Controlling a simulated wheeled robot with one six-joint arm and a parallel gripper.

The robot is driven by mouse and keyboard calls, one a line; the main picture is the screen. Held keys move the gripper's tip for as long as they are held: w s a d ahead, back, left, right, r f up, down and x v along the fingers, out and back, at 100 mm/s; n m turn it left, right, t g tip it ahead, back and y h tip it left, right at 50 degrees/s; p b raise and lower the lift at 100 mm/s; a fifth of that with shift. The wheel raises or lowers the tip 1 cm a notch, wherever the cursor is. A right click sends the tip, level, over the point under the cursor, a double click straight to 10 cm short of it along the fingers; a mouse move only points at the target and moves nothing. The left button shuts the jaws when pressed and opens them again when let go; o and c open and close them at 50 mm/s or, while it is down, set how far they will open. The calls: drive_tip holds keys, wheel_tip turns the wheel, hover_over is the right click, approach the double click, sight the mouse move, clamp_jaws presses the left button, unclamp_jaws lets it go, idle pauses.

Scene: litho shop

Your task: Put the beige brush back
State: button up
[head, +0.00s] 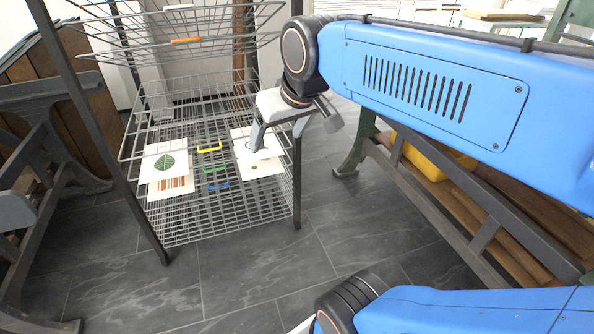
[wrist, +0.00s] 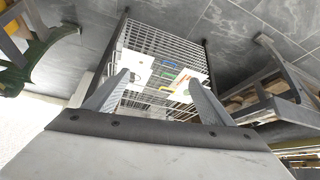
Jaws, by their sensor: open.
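I cannot make out a beige brush in either view. My gripper (head: 277,138) is open and empty, in front of the right side of the wire rack (head: 185,230) in the head view. In the wrist view its two fingers (wrist: 158,78) stand wide apart, with the rack beyond them. On a rack shelf lie a yellow handle-like piece (head: 209,149), a green one (head: 215,168) and a blue one (head: 217,186). They are too small to name surely. An orange piece (head: 186,41) lies on a higher shelf.
A leaf print (head: 165,163), a striped print (head: 171,187) and a white card (head: 262,167) lie on the rack shelves. A wooden bench with a yellow object (head: 440,157) stands at right, and dark metal frames at left. The tiled floor (head: 270,260) in front is clear.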

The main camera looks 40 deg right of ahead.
drive_tip(key=s+a+f+g, duration=0.1)
drive_tip(key=s+f, duration=0.8)
drive_tip(key=f, duration=0.2)
drive_tip(key=shift+a+f+n+g, duration=0.25)
drive_tip(key=shift+f+n+g, duration=0.05)
